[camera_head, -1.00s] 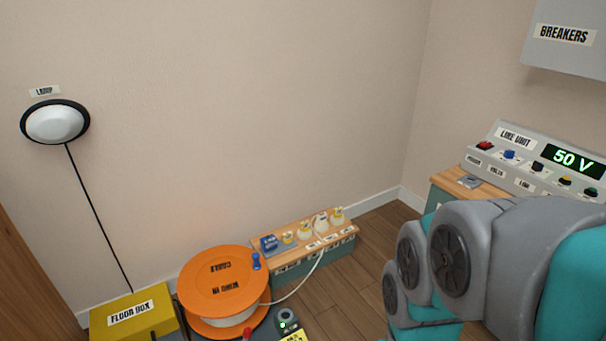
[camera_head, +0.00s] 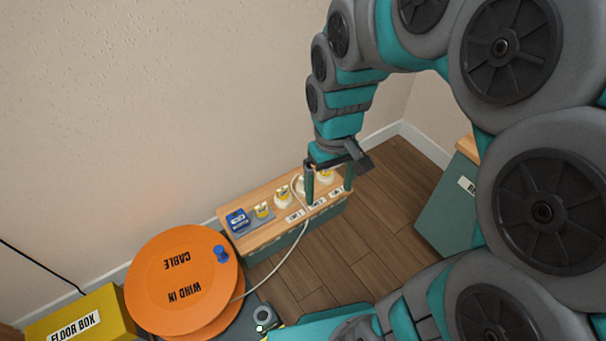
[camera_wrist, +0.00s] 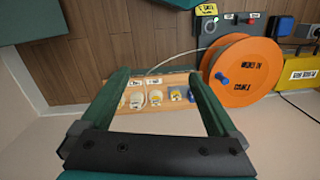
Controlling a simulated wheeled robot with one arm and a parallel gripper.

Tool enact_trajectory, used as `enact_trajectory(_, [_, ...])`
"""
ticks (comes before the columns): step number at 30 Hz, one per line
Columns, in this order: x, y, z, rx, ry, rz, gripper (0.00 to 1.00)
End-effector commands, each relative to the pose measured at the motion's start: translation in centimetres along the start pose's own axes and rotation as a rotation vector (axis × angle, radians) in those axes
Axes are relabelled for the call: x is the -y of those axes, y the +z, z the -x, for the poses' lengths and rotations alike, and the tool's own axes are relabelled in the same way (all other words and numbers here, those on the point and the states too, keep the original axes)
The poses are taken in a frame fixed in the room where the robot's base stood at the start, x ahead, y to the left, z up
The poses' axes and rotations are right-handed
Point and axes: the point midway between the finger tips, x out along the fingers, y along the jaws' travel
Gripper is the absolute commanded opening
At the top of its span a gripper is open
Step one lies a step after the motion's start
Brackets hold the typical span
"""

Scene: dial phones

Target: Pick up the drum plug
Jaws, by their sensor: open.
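A white plug, which looks like the drum plug (camera_head: 300,185), stands on the wooden-topped bench (camera_head: 228,212) at the end of the white cable. In the head view one finger partly covers it. In the wrist view this plug (camera_wrist: 137,99) stands in the row between the fingers, nearer the left one. Its tag is too small to read. My gripper (camera_head: 329,194) is open and empty, pointing down over the right end of the bench. In the wrist view my gripper (camera_wrist: 158,74) spans most of the row, with nothing held.
Other yellow-and-white plugs (camera_head: 283,197) and a blue block (camera_head: 238,220) stand close along the bench. The white cable (camera_head: 284,262) runs to the orange cable drum (camera_head: 185,275). A yellow floor box (camera_head: 78,318) is at the left. Wooden floor (camera_head: 375,220) is clear right of the bench.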

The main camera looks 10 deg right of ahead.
Motion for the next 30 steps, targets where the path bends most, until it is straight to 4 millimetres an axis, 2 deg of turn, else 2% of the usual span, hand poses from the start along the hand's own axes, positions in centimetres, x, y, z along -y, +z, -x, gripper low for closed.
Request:
enact_trajectory(3, [-0.4, -3.5, -1.6, -0.021, -0.007, 0.03, 0.95])
enact_trajectory(12, [-1.6, -11.3, -6.0, -0.071, -0.017, 0.093, 0.95])
enact_trajectory(21, [-3.3, -18.2, -11.7, -0.116, -0.016, 0.137, 0.95])
enact_trajectory(30, [-5.7, -23.8, -18.4, -0.154, 0.0, 0.165, 0.95])
